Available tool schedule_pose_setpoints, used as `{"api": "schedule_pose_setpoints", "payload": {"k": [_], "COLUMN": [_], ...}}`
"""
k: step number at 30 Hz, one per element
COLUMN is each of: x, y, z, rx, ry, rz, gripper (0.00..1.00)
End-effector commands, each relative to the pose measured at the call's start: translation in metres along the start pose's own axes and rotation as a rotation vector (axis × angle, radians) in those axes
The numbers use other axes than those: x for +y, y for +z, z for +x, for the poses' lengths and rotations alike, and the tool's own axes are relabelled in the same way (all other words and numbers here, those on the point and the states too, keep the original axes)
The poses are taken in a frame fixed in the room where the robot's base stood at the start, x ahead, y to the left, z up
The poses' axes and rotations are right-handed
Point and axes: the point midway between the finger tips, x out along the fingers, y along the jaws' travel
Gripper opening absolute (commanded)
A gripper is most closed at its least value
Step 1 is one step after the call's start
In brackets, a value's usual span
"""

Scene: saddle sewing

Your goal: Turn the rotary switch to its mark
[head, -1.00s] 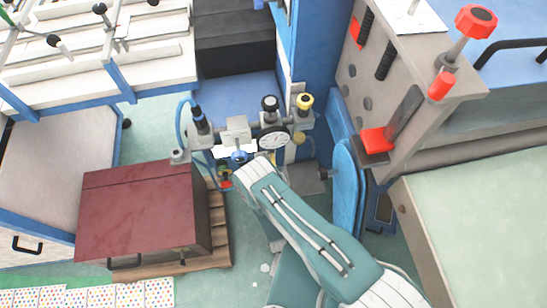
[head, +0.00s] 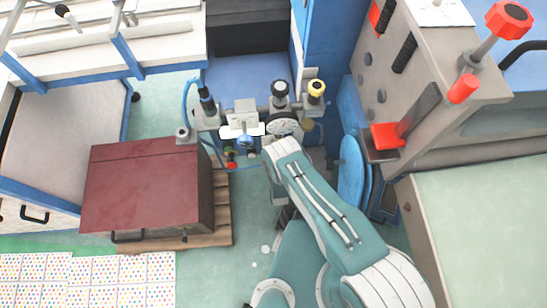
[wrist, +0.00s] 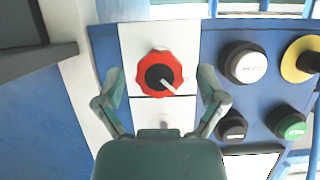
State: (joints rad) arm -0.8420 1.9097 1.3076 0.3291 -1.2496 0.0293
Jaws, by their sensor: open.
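The rotary switch (wrist: 160,76) is a scalloped red knob with a black centre and a pale pointer angled toward the lower right. It sits on a white plate (wrist: 141,40) on a blue panel in the wrist view. My gripper (wrist: 160,78) is open, with one finger on each side of the knob and visible gaps to both. Whether the fingers reach knob depth is unclear. A small detail shows on the plate below the knob, but I cannot tell whether it is the mark. In the head view my arm hides the gripper, and I cannot make out the switch.
Right of the switch are a white button (wrist: 246,66), a yellow-ringed button (wrist: 302,60), a black button (wrist: 232,126) and a green button (wrist: 291,126). In the head view, a dark red box (head: 145,185) stands on a pallet, with a gauge assembly (head: 282,127) beyond my arm.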

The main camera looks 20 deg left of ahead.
Motion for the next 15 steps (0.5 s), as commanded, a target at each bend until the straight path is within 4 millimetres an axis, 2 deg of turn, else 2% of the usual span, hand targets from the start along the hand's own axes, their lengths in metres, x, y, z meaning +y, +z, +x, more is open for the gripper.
{"api": "schedule_pose_setpoints", "payload": {"k": [11,12,14,15], "x": [-0.0001,-0.0001,-0.0001,-0.0001], "y": [0.0001,0.0001,0.0000,0.0000], "z": [0.0059,0.0059,0.0059,0.0059], "rx": [-0.001,-0.001,0.000,0.000], "ry": [-0.001,-0.001,-0.001,-0.001], "rz": [-0.001,-0.001,-0.001,-0.001], "gripper": [0.90,0.72,0.45,0.28]}}
